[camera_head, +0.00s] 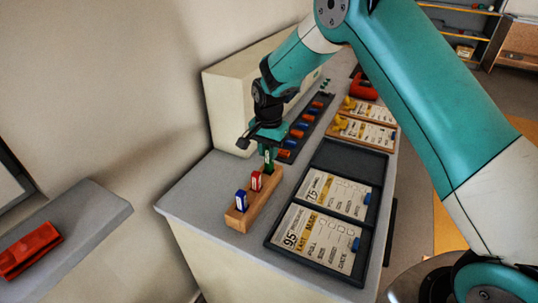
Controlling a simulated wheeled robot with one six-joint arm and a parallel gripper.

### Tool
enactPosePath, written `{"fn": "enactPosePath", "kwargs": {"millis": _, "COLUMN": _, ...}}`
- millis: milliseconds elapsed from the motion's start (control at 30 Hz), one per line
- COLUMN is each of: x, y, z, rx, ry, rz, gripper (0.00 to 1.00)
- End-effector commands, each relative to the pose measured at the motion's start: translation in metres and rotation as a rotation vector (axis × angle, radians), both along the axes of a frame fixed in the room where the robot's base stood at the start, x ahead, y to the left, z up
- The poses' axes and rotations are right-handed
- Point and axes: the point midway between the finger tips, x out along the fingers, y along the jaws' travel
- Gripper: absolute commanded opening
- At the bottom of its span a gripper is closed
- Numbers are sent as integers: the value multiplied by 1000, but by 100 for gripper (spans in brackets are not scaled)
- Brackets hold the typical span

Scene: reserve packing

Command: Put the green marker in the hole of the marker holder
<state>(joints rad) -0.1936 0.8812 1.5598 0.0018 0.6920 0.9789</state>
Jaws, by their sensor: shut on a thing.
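The marker holder (239,222) is a long wooden block on the grey counter, left of the dark trays. A blue marker (241,201) stands upright in its near end and a red marker (256,182) stands upright in its middle. The green marker (269,163) is upright at the far end of the holder, behind the red one. My gripper (268,150) is above it and shut on its upper part. I cannot tell whether the green marker's lower end is inside the hole or just above it.
A dark tray (268,243) with printed cards lies right of the holder. A dark rack (304,136) with orange and blue pieces lies behind. A large cream box (222,110) stands against the wall. A red object (28,250) lies on a separate ledge at left.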

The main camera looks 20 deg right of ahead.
Motion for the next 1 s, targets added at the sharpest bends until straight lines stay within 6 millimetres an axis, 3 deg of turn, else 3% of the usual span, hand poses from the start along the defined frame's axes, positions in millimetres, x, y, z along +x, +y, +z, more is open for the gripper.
{"fn": "enactPosePath", "kwargs": {"millis": 33, "x": -4, "y": 0, "z": -15, "rx": -2, "ry": 15, "rz": 1, "gripper": 0}}
{"fn": "enactPosePath", "kwargs": {"millis": 100, "x": -5, "y": -1, "z": -24, "rx": -3, "ry": 16, "rz": 1, "gripper": 0}}
{"fn": "enactPosePath", "kwargs": {"millis": 267, "x": -5, "y": -1, "z": -27, "rx": -2, "ry": 16, "rz": 1, "gripper": 0}}
{"fn": "enactPosePath", "kwargs": {"millis": 300, "x": -5, "y": -1, "z": -27, "rx": -3, "ry": 17, "rz": 1, "gripper": 25}}
{"fn": "enactPosePath", "kwargs": {"millis": 400, "x": -5, "y": -1, "z": -27, "rx": -3, "ry": 17, "rz": 1, "gripper": 48}}
{"fn": "enactPosePath", "kwargs": {"millis": 767, "x": -3, "y": 0, "z": -18, "rx": -1, "ry": 10, "rz": 1, "gripper": 48}}
{"fn": "enactPosePath", "kwargs": {"millis": 1000, "x": -2, "y": 0, "z": 25, "rx": 0, "ry": 4, "rz": 1, "gripper": 48}}
